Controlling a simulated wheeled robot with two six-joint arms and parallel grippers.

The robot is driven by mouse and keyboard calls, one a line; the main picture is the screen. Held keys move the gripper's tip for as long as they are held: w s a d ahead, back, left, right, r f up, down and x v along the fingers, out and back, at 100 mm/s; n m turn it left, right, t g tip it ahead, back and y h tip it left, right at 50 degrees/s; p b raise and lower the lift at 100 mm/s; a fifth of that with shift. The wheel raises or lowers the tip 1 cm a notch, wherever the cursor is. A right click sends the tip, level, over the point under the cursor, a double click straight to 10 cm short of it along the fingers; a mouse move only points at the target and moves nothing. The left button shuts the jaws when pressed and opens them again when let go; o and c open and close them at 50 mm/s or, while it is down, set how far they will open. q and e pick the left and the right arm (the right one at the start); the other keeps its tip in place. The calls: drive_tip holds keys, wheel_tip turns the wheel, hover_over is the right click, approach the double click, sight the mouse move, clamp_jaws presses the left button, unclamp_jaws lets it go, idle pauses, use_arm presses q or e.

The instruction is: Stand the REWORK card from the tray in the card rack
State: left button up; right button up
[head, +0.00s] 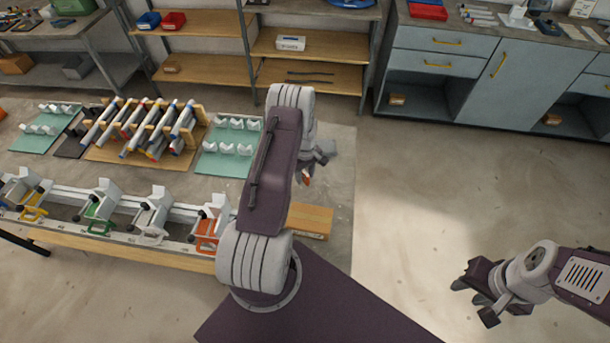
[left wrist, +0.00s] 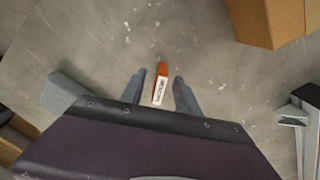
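A narrow orange and white card (left wrist: 160,85) shows between the fingers of my left gripper (left wrist: 160,78) in the left wrist view. Its white label has dark lettering too small to read surely. My right gripper (head: 476,297) is open and empty over the floor at lower right. I cannot make out the tray or the card rack.
Shelves (head: 205,68) and grey cabinets (head: 500,75) line the back. Floor at right is clear.

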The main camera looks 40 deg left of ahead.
sight(305, 172)
use_arm(q)
drive_tip(key=shift+w+f, duration=0.1)
drive_tip(key=shift+f, duration=0.05)
clamp_jaws()
drive_tip(key=shift+r+b, duration=0.35)
drive_tip(key=shift+r, duration=0.2)
wheel_tip(305, 172, up, 3)
drive_tip(key=shift+b, duration=0.65)
drive_tip(key=d+r+b, duration=0.2)
drive_tip(key=d+r, duration=0.5)
drive_tip(key=d, duration=0.5)
drive_tip(key=shift+s+b, duration=0.2)
drive_tip(key=shift+b, duration=0.2)
